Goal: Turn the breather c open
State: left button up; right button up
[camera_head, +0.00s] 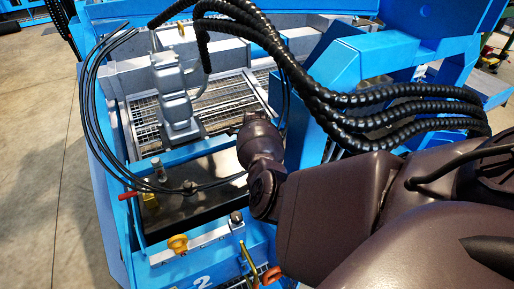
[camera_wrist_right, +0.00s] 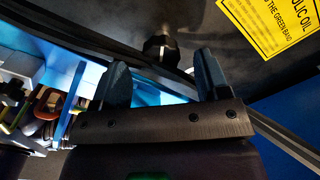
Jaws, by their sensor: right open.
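In the right wrist view, a black faceted knob (camera_wrist_right: 160,47), which looks like a breather cap, stands on a dark tank surface (camera_wrist_right: 75,25). No letter on it can be read. My right gripper (camera_wrist_right: 162,75) is open and empty. The knob shows between and beyond its two fingertips, with no visible contact. In the head view, the dark tank (camera_head: 185,211) has several small knobs, one at its back left (camera_head: 158,166) and one at its front right (camera_head: 237,217). I cannot tell which one the wrist view shows. My right gripper is hidden in the head view; my left gripper is not in view.
A yellow hydraulic oil label (camera_wrist_right: 272,25) lies right of the knob. Blue frame beams (camera_head: 215,147) and thin black hoses (camera_head: 92,125) surround the tank. Thick black hoses (camera_head: 400,105) hang above my arm.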

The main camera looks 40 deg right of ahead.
notch_tip(320, 180, up, 7)
jog(key=shift+r+p, duration=0.1)
jog(key=shift+p, duration=0.8)
jog(key=shift+r, duration=0.65)
